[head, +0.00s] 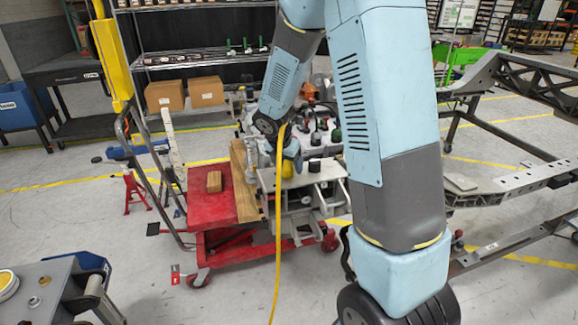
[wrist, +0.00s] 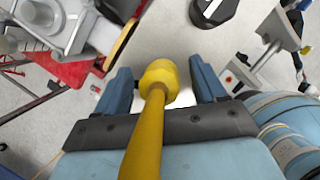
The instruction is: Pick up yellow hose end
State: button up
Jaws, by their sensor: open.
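The yellow hose end (wrist: 160,76) is a thick faceted yellow collar in the wrist view, with the yellow hose running from it toward the bottom of the picture. My gripper (wrist: 160,80) is open, with one blue finger on each side of the hose end. Small gaps show between the hose end and the fingers. In the head view the yellow hose (head: 279,215) hangs down in front of the cart toward the floor. There my gripper (head: 289,158) is small and partly covered, and a yellow piece (head: 287,170) shows just below it.
A red cart (head: 208,207) carries a wooden block (head: 214,181) and grey metal machinery (head: 310,190) close below my gripper. A grey chassis frame (head: 510,185) stands at the right. A shelf with cardboard boxes (head: 206,92) is behind. Open floor lies in front of the cart.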

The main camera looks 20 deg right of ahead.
jog(key=shift+d+f, duration=0.1)
jog(key=shift+f, duration=0.15)
jog(key=shift+c, duration=0.2)
grip_shut()
dwell(0.3)
jog(key=shift+r, duration=0.15)
jog(key=shift+w+r, duration=0.1)
jog(key=shift+r, duration=0.15)
notch_tip(320, 180, up, 2)
jog(key=shift+r, duration=0.2)
jog(key=s+a+r, duration=0.2)
jog(key=s+r, duration=0.8)
jog(key=s, duration=0.4)
